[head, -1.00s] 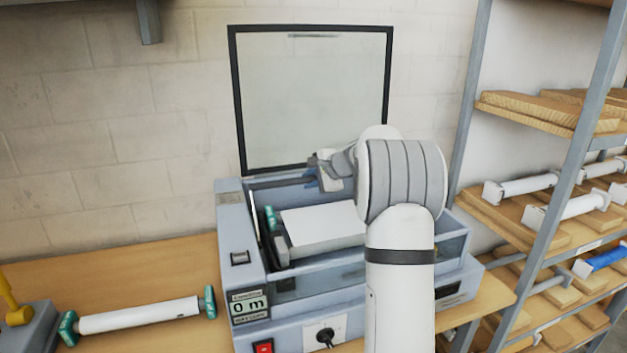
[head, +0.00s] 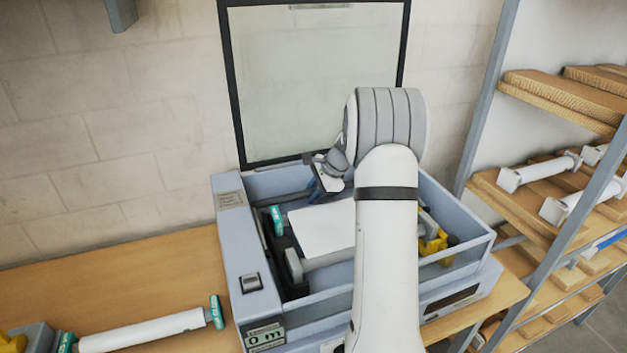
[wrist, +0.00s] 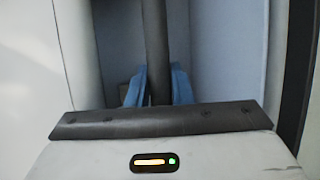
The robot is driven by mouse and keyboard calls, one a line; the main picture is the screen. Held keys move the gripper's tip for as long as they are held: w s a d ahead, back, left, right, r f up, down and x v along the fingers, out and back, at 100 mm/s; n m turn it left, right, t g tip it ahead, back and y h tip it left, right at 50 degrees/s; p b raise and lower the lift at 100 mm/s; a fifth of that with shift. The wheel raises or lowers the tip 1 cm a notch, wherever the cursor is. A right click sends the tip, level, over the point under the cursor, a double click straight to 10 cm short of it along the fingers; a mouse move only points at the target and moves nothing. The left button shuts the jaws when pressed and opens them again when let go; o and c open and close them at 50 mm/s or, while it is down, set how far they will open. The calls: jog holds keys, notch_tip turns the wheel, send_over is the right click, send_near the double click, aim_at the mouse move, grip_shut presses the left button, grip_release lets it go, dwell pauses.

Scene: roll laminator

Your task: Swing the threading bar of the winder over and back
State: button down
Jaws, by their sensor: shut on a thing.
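The winder (head: 235,230) is a light blue-grey open box on the bench, with its glazed lid (head: 320,80) standing up at the back. A white roll (head: 318,232) with a teal end (head: 277,220) lies inside. My gripper (head: 320,188) is low at the back of the box, behind the roll. In the wrist view, its blue fingertips (wrist: 158,86) are on either side of a dark upright bar (wrist: 155,40), which looks like the threading bar, and are shut on it. My arm hides the box's right middle, and most of the bar is hidden in the head view.
A yellow part (head: 434,243) shows at the right inside the box. A white roll with teal ends (head: 145,330) lies on the bench at left. A shelf rack (head: 560,90) with boards and rolls stands close at right. The bench's back left is clear.

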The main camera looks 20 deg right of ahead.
jog(key=shift+w+r, duration=0.1)
jog(key=shift+w, duration=0.05)
jog(key=c, duration=1.3)
grip_release()
jog(key=shift+a, duration=0.1)
jog(key=b+v, duration=0.2)
jog(key=v, duration=0.5)
jog(key=shift+r, duration=0.3)
jog(key=shift+s, duration=0.25)
